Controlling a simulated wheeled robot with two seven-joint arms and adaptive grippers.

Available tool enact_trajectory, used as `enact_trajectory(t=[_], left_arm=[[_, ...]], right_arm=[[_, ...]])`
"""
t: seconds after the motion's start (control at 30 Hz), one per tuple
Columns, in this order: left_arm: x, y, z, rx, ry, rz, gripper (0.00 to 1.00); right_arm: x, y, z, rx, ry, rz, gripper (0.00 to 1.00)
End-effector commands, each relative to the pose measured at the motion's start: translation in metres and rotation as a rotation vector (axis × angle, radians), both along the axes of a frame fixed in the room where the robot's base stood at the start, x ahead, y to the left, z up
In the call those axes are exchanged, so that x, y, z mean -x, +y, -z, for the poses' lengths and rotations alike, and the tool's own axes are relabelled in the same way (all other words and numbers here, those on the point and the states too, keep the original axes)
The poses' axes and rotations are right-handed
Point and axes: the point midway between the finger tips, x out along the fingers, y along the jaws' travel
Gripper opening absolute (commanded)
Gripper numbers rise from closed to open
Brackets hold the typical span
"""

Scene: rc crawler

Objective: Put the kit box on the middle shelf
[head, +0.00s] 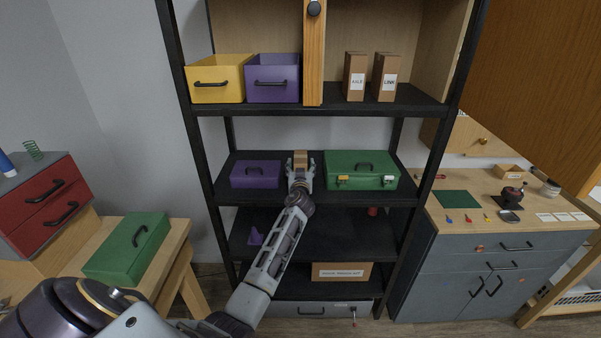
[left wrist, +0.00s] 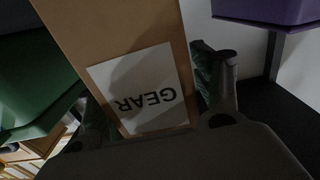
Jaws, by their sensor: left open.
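A brown box (head: 300,157) is on or just above the middle shelf (head: 312,198), between a purple case and a green case. In the left wrist view this box (left wrist: 115,35) shows a white label reading GEAR, upside down in the picture. My left gripper (head: 300,170) reaches in from the front, its jaws open with the box between the fingers. In the left wrist view the fingers (left wrist: 155,95) stand on either side of the box. Its base is hidden, so I cannot tell whether it rests on the shelf. My right gripper is out of view.
The purple case (head: 255,174) is to the left and the green case (head: 360,182) close on the right. The upper shelf holds yellow (head: 218,85) and purple bins (head: 272,85) and two brown boxes labelled KALE (head: 355,78) and LINK (head: 385,78). Another green case (head: 130,250) lies on the left table.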

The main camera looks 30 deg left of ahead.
Motion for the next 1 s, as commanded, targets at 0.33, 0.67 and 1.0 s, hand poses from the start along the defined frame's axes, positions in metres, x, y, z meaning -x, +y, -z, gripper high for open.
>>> enact_trajectory(t=[0.33,0.67,1.0], left_arm=[[0.008,-0.005,-0.001,0.001,-0.001,0.001,0.66],[0.033,-0.021,-0.001,0.000,0.000,0.001,0.66],[0.062,-0.038,0.000,0.001,0.000,0.001,0.66]], right_arm=[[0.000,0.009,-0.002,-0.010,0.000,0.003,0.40],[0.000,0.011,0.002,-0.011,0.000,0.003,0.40],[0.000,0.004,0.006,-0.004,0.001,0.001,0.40]])
